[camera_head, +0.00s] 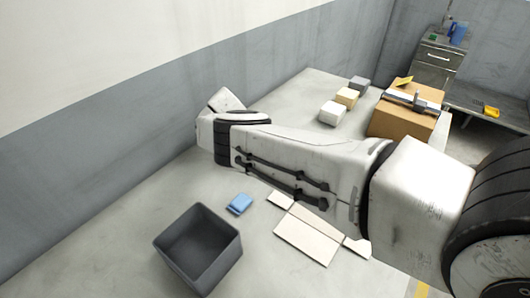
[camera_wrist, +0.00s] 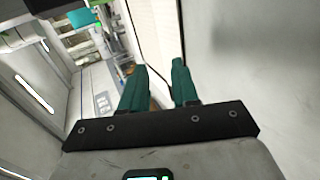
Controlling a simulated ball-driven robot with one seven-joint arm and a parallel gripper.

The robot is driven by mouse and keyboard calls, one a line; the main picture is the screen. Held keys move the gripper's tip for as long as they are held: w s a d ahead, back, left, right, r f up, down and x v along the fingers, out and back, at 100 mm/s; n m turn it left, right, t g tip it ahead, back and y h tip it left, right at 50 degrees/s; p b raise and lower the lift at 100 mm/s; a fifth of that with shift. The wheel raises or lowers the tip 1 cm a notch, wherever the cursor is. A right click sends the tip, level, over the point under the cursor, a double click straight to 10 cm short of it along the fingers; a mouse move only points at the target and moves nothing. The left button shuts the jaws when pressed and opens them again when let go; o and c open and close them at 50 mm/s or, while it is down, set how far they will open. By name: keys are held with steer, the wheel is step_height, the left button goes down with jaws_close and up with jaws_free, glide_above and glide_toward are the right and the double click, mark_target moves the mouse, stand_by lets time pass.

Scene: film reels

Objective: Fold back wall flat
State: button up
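A cream cardboard piece (camera_head: 308,236) lies spread on the pale surface at the lower middle of the head view. Its large panel and smaller side flaps look flat; its upper edge is partly hidden behind my arm. I cannot tell whether a raised back wall is behind the arm. In the wrist view, my gripper (camera_wrist: 158,78) shows two teal fingers standing apart, with nothing clearly held between them. A pale panel-like surface shows beyond the fingers, but I cannot tell what it is. My gripper cannot be made out clearly in the head view.
A dark grey open bin (camera_head: 200,248) and a blue item (camera_head: 240,203) are left of the cardboard. Several small blocks, including a white one (camera_head: 332,113), stand behind my arm. A brown carton (camera_head: 403,122) and a metal drawer cabinet (camera_head: 437,62) are at the back right.

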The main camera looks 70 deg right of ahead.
steer(key=shift+w+a+f+b, duration=0.15)
steer(key=shift+w+b, duration=0.25)
steer(key=shift+b, duration=0.65)
steer(key=b+v, duration=0.1)
steer(key=b, duration=0.2)
steer(key=shift+w+d+r, duration=0.15)
steer(key=shift+d+r, duration=0.05)
steer(key=shift+w+r+b, duration=0.45)
steer(key=shift+w+b, duration=0.05)
steer(key=shift+b, duration=0.5)
